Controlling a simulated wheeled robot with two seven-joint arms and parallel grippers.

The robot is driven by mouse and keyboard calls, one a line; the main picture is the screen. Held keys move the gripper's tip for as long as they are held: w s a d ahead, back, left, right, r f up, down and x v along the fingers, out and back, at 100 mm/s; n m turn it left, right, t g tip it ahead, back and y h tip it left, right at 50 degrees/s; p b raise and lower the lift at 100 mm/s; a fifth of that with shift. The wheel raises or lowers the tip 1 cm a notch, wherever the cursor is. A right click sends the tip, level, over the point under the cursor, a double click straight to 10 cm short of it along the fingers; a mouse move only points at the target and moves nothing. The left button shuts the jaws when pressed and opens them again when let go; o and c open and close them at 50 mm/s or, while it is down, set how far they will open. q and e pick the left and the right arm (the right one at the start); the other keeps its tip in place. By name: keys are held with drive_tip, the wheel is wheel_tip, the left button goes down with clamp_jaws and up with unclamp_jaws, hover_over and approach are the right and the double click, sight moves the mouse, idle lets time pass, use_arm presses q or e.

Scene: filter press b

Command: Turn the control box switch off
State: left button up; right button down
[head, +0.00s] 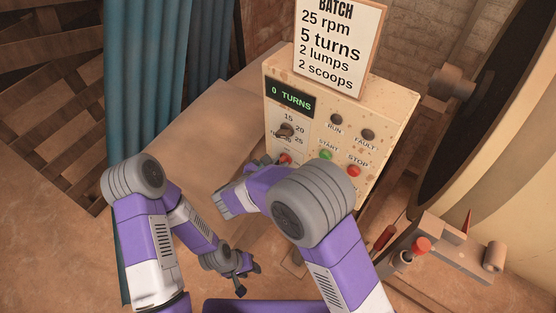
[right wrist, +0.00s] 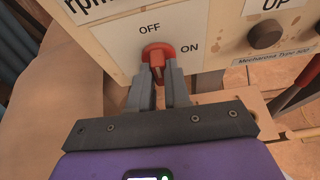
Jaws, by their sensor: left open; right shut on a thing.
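The cream control box (head: 375,103) stands right of centre in the head view, its panel facing me. Its red switch (right wrist: 158,52) shows in the right wrist view, with the OFF label (right wrist: 150,28) above it and the ON label (right wrist: 188,48) to its right. The switch's handle stands roughly upright in that picture, under OFF. My right gripper (right wrist: 160,85) is shut on this handle. In the head view my arm partly hides the switch (head: 285,158). My left gripper (head: 245,289) is open and empty, low in the head view, away from the box.
The box also bears a green START button (head: 326,154), a red STOP button (head: 354,171) and a dial (head: 286,130). A batch sign (head: 339,45) stands on top. A large dark wheel (head: 480,100) is at right. A blue curtain (head: 150,80) hangs at left.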

drive_tip(key=shift+p, duration=0.3)
drive_tip(key=shift+n, duration=0.3)
drive_tip(key=c, duration=1.1)
unclamp_jaws()
drive_tip(key=v, duration=0.7)
drive_tip(key=shift+s+a, duration=0.2)
drive_tip(key=shift+a, duration=0.05)
